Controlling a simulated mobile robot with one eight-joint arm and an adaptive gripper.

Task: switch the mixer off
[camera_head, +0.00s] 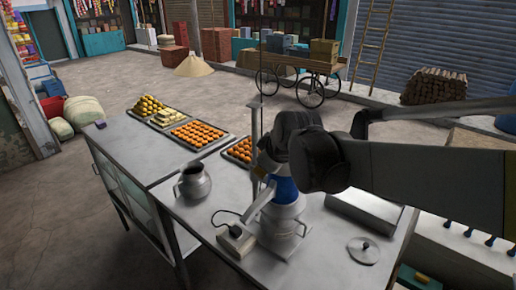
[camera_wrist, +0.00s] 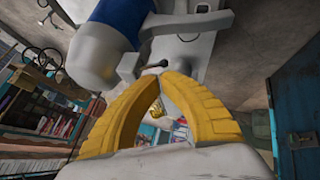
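The mixer (camera_head: 283,222) is a grey metal machine with a blue band, upright near the front of the metal table. Its upper part is hidden by my arm in the head view. In the wrist view, the blue and grey mixer body (camera_wrist: 116,22) fills the top, very close. A small dark lever (camera_wrist: 153,69) on it lies just beyond my fingertips; I cannot tell whether they touch it. My gripper (camera_wrist: 173,76) has yellow fingers whose tips come together, with nothing seen between them. The fingers are hidden in the head view.
A pale socket box (camera_head: 236,241) with a black plug and cable sits left of the mixer. A metal jug (camera_head: 193,182) stands beyond it. Trays of orange sweets (camera_head: 198,134) lie farther back. A lid (camera_head: 363,250) lies at right. The table's left part (camera_head: 135,148) is clear.

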